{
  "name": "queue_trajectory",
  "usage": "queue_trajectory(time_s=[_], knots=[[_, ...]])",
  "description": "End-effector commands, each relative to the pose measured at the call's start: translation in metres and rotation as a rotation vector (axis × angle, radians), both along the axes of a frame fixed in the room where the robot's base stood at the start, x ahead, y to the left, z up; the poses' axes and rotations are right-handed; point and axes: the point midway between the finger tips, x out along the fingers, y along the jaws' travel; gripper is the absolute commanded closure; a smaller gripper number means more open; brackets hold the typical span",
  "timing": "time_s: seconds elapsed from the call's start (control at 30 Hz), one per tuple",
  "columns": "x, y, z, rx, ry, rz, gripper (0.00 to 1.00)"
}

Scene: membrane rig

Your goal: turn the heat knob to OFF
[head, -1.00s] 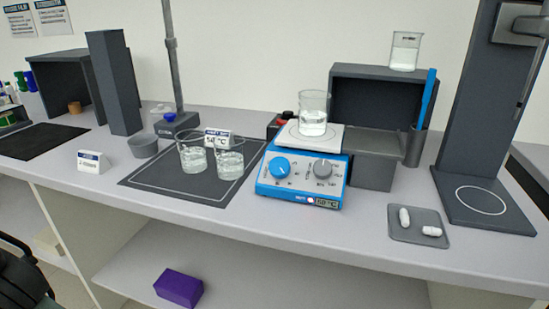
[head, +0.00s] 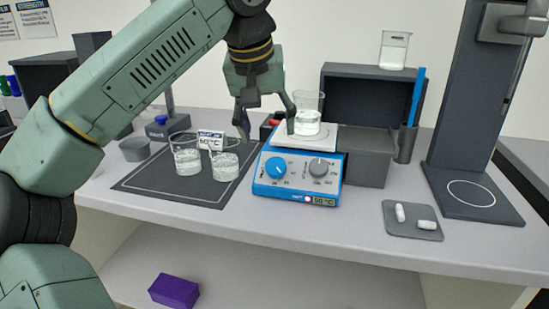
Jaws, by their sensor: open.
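The blue hotplate (head: 297,190) stands on the bench in the head view, with a white top plate and a small display that seems to read 50 °C. It has a blue knob (head: 276,167) on the left of its front and a grey knob (head: 318,167) on the right. The labels around the knobs are too small to read, so I cannot tell which one is heat. A beaker of clear liquid (head: 307,115) stands on the top plate. My gripper (head: 267,128) is open, pointing down above and behind the left side of the hotplate, with its right finger close to the beaker.
Two beakers (head: 187,160) stand on the dark mat (head: 150,183) left of the hotplate, by a small sign (head: 210,139). A grey tray (head: 392,222) with white capsules lies right. The bench front is clear.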

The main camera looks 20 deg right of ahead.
Motion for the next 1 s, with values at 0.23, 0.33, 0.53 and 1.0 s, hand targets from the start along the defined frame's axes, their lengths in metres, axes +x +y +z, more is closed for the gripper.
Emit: queue_trajectory(time_s=[0.23, 0.33, 0.53, 1.0], knots=[[0.011, -0.010, -0.036, 0.003, 0.002, -0.005, 0.42], [0.017, -0.015, -0.054, 0.002, 0.002, -0.004, 0.42], [0.026, -0.023, -0.082, 0.000, 0.003, -0.004, 0.42], [0.031, -0.027, -0.096, 0.000, 0.001, -0.004, 0.42]])
